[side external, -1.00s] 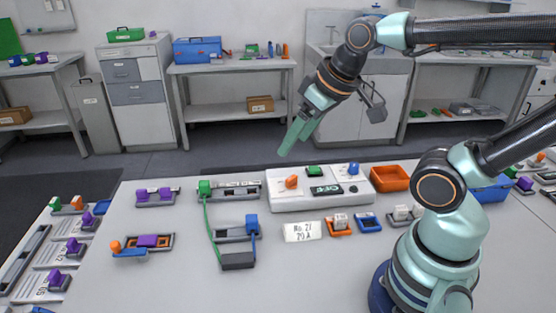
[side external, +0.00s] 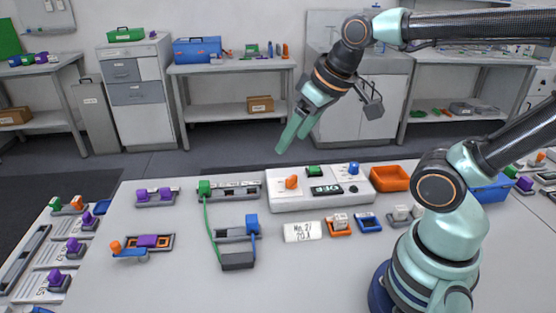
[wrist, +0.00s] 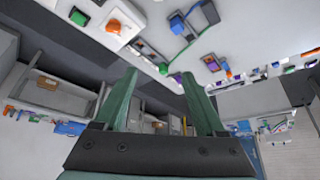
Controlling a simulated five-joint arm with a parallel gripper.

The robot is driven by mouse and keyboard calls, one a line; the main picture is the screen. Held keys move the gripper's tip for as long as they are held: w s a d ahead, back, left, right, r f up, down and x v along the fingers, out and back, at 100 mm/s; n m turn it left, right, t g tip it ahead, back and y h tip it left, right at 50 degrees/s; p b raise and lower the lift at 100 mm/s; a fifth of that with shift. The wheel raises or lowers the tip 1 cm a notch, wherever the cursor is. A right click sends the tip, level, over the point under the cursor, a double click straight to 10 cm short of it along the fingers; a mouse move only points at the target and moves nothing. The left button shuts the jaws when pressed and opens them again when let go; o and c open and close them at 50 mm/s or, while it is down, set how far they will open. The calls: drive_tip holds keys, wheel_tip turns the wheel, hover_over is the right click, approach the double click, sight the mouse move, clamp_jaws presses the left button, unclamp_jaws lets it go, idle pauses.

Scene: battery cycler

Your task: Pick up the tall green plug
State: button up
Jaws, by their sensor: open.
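The tall green plug (side external: 204,188) stands upright at the left end of a grey slotted rail (side external: 235,190). A green lead runs from it to a dark block (side external: 237,260) nearer the front. My gripper (side external: 291,144) is open and empty, high above the back of the bench, to the right of the plug and well apart from it. In the wrist view my two green fingers (wrist: 159,74) are spread, and a small green block (wrist: 164,68), which looks like the plug, shows in the picture between the tips, farther away. Nothing hides the plug in the side view.
A white console (side external: 290,204) with an orange knob (side external: 291,182) and blue and green parts stands right of the rail. A blue plug (side external: 251,222) with a blue lead sits in front of it. An orange tray (side external: 389,179) is farther right. The front middle bench is clear.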

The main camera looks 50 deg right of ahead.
drive_tip(key=w+r+m+g, duration=0.1)
drive_tip(key=w+r+m, duration=0.15)
drive_tip(key=w, duration=0.45)
drive_tip(key=m+g, duration=0.5)
drive_tip(key=m, duration=0.1)
hover_over(204, 183)
wheel_tip(204, 183, down, 14)
drive_tip(key=r, duration=0.1)
drive_tip(key=f, duration=0.7)
drive_tip(key=shift+s+d+f, duration=0.2)
drive_tip(key=shift+f, duration=0.15)
drive_tip(key=shift+w+a+f, duration=0.1)
drive_tip(key=shift+w+f, duration=0.05)
drive_tip(key=shift+f, duration=1.2)
drive_tip(key=shift+w+a+f, duration=0.1)
drive_tip(key=shift+w+f, duration=0.05)
drive_tip(key=shift+f, duration=1.15)
clamp_jaws()
